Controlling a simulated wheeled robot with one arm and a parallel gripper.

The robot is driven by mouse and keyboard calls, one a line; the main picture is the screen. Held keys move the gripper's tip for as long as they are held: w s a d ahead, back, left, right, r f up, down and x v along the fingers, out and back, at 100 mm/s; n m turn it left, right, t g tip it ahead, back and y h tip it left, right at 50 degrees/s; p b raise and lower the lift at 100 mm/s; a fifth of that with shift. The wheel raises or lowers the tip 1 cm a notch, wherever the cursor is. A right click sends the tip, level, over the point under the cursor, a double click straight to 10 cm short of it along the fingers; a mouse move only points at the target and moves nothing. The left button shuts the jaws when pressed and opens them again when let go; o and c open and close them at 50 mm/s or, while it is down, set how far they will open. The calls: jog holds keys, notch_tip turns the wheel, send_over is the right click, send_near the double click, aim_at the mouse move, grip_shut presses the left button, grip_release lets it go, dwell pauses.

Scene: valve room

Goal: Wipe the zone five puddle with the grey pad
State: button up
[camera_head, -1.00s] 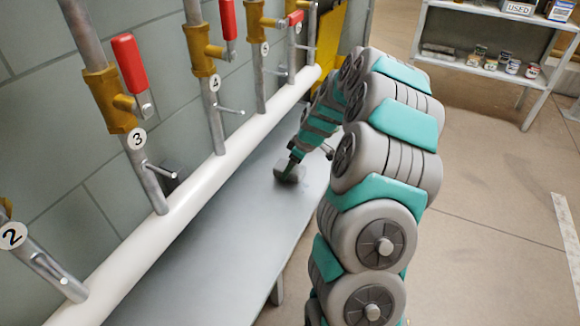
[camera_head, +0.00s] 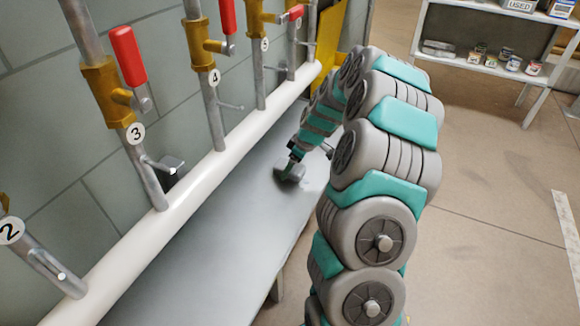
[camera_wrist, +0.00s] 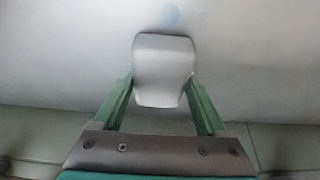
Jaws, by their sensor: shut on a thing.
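The grey pad (camera_head: 290,173) is at the bench surface (camera_head: 225,235), below and to the right of the pipe with tag 5 (camera_head: 264,45). My gripper (camera_wrist: 160,82) is shut on the pad, which shows between its green fingers in the wrist view (camera_wrist: 163,62). In the head view the pad looks tilted; whether its underside touches the bench is unclear. A faint bluish spot, likely the puddle (camera_wrist: 169,15), lies on the pale surface just beyond the pad in the wrist view.
A white pipe (camera_head: 190,187) runs along the bench's wall side. Upright pipes with red-handled valves (camera_head: 127,56) and small taps (camera_head: 168,163) stand above it. My arm covers part of the bench's right edge. A shelf with cans (camera_head: 495,62) stands at the back right.

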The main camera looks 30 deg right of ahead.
jog(key=shift+f, duration=0.5)
jog(key=shift+s+d+b, duration=0.1)
jog(key=shift+b, duration=0.2)
